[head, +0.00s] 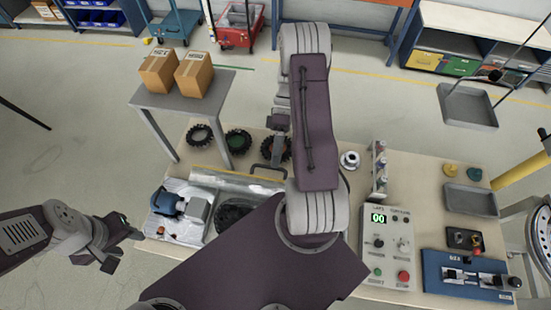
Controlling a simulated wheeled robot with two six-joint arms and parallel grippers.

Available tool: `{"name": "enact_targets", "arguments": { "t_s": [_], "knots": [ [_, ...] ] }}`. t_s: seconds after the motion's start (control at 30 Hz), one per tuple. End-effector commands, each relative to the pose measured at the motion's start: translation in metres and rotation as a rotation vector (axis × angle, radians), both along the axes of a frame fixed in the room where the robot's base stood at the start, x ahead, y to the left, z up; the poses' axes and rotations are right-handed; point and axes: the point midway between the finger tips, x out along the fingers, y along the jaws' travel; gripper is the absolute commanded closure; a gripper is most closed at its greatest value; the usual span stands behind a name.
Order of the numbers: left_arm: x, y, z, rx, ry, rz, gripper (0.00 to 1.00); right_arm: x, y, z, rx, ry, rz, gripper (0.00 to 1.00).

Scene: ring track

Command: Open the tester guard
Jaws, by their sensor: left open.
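The tester (184,232) stands at the left end of the workbench, with a blue motor unit on a pale base. Its guard looks like a clear panel (226,181) with a yellow edge and a black handle (268,172). A dark round part (232,214) sits beneath or beside it, partly covered by my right arm. My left gripper (124,248) is open and empty, left of the tester and apart from it. My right gripper (274,148) is small in view beyond the handle, near a black tyre. Its jaws are not clear, and I cannot tell whether it touches anything.
Black tyres (200,135) lie along the bench's back. A side table (150,99) with two cartons (194,74) stands behind left. A control box (387,246) reading 00, a blue fixture (468,274) and a grey tray (470,200) occupy the right. My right arm covers the bench's middle.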

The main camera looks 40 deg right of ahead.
Motion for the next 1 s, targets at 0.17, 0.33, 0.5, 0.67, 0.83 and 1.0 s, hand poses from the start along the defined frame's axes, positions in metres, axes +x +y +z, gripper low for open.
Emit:
{"name": "enact_targets", "arguments": {
  "t_s": [0.17, 0.33, 0.5, 0.67, 0.83, 1.0],
  "knots": [
    [0.0, 0.0, -0.0036, 0.0, 0.0, 0.0, 0.55, 0.0041, -0.0064, -0.013, -0.029, -0.023, 0.004, 1.0],
    [0.0, 0.0, -0.0038, 0.0, 0.0, 0.0, 0.55, 0.0041, -0.0064, -0.0133, -0.028, -0.022, 0.004, 1.0],
    [0.0, 0.0, -0.0039, 0.0, 0.0, 0.0, 0.55, 0.0041, -0.0064, -0.0134, -0.028, -0.022, 0.004, 1.0],
    [0.0, 0.0, -0.0038, 0.0, 0.0, 0.0, 0.55, 0.0042, -0.0062, -0.0131, -0.028, -0.023, 0.003, 0.68],
    [0.0, 0.0, -0.003, 0.0, 0.0, 0.0, 0.55, 0.0041, -0.0059, -0.0119, -0.028, -0.023, 0.003, 0.68],
    [0.0001, 0.0, -0.0024, 0.0, 0.0, 0.0, 0.55, 0.0041, -0.0057, -0.0111, -0.028, -0.023, 0.003, 0.68]
  ]
}}
